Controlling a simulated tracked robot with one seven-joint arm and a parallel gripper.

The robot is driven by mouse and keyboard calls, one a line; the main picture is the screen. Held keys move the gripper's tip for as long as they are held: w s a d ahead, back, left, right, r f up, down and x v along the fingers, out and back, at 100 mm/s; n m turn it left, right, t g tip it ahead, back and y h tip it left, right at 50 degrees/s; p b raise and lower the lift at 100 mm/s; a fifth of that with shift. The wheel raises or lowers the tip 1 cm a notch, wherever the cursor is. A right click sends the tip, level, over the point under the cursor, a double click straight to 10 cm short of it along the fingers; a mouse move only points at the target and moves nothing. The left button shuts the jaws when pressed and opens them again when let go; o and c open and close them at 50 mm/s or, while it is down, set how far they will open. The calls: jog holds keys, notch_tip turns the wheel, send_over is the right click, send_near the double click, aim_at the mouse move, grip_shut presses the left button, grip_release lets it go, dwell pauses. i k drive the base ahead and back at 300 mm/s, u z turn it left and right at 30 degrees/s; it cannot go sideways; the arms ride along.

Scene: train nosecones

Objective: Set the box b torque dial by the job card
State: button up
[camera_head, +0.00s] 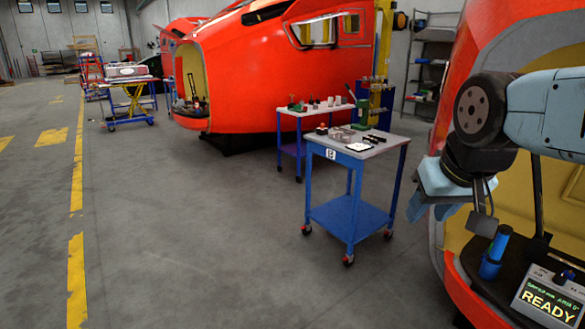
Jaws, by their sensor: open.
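A blue trolley with a grey top (385,143) stands right of centre, with a white label "B" (331,154) on its front edge. Small items lie on it, among them a round grey metallic part (340,133), a white card-like piece (357,147) and dark tools (376,138). I cannot make out a torque dial, nor read any job card at this size. My gripper (432,209) hangs from my light-blue arm at the right, in front of the nearest red nosecone. Its jaws are open and empty, pointing down, to the right of the trolley in the picture.
A screen reading "READY" (550,303) and a blue cylinder (494,253) are at the lower right. A second trolley (303,112) with small items stands behind the first. Red nosecones (255,75) fill the back. Grey floor (180,240) at left is clear.

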aim_at(561, 279)
jog(key=u, duration=0.2)
jog(key=i, duration=2.5)
jog(key=z, duration=0.5)
jog(key=i, duration=1)
jog(key=z, duration=0.4)
jog(key=k, duration=0.8)
jog(key=z, duration=0.2)
jog(key=i, duration=0.8)
jog(key=u, duration=0.1)
